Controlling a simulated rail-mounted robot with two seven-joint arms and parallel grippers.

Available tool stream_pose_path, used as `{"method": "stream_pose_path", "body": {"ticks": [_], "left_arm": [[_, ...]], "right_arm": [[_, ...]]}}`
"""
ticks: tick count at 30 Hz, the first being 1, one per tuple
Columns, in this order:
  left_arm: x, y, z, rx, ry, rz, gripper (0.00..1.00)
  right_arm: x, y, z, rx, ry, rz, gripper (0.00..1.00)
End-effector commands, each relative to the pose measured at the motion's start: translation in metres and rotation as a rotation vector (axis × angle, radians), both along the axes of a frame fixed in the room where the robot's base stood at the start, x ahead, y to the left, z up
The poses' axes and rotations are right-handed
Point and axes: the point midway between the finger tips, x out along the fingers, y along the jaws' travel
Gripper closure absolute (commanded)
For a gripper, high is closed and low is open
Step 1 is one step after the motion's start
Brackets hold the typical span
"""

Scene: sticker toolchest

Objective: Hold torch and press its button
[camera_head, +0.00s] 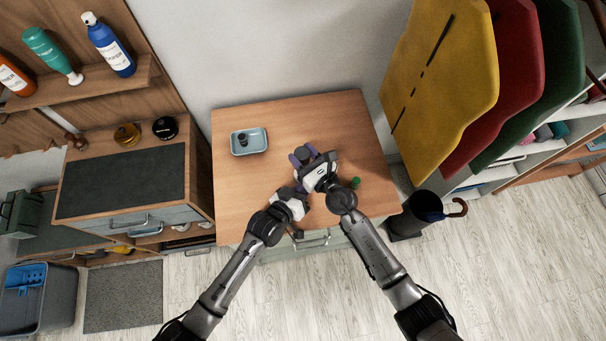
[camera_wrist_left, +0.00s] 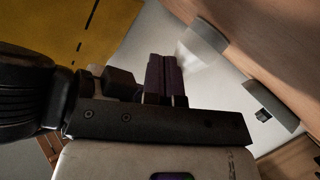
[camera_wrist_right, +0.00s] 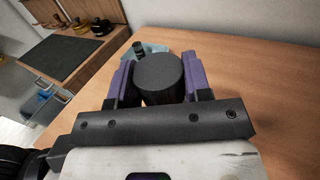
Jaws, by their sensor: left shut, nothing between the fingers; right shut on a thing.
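The torch shows as a dark round cylinder (camera_wrist_right: 160,76) in the right wrist view, its flat black end towards the camera. My right gripper (camera_head: 303,154) is shut on it, with a purple finger on each side, over the wooden table. No button shows on the torch, and much of its body is hidden. My left gripper (camera_head: 299,188) is just below the right one in the head view, near the table's front. In the left wrist view its purple fingers (camera_wrist_left: 165,78) are together with nothing between them. I cannot tell whether it touches the torch.
A blue-grey tray (camera_head: 262,149) with a dark item inside stands at the table's left. A small green object (camera_head: 356,182) lies right of my right gripper. The wooden tabletop (camera_head: 340,115) is clear at the back. A dark bin (camera_head: 408,222) stands right of the table.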

Motion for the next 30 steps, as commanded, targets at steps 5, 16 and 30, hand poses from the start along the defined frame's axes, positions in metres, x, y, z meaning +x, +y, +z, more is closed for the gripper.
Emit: {"method": "stream_pose_path", "body": {"ticks": [5, 16, 30], "left_arm": [[0.0058, 0.0008, 0.0001, 0.001, -0.001, 0.000, 1.00], [0.0064, 0.0008, 0.0000, 0.000, 0.000, 0.000, 1.00], [0.0103, 0.0013, 0.0000, 0.001, -0.001, 0.000, 1.00]], "right_arm": [[0.0001, 0.0001, 0.0002, 0.000, 0.000, 0.000, 0.82], [0.0001, 0.0001, 0.0002, 0.000, 0.000, 0.000, 0.82], [0.0001, 0.0001, 0.0002, 0.000, 0.000, 0.000, 0.82]]}}
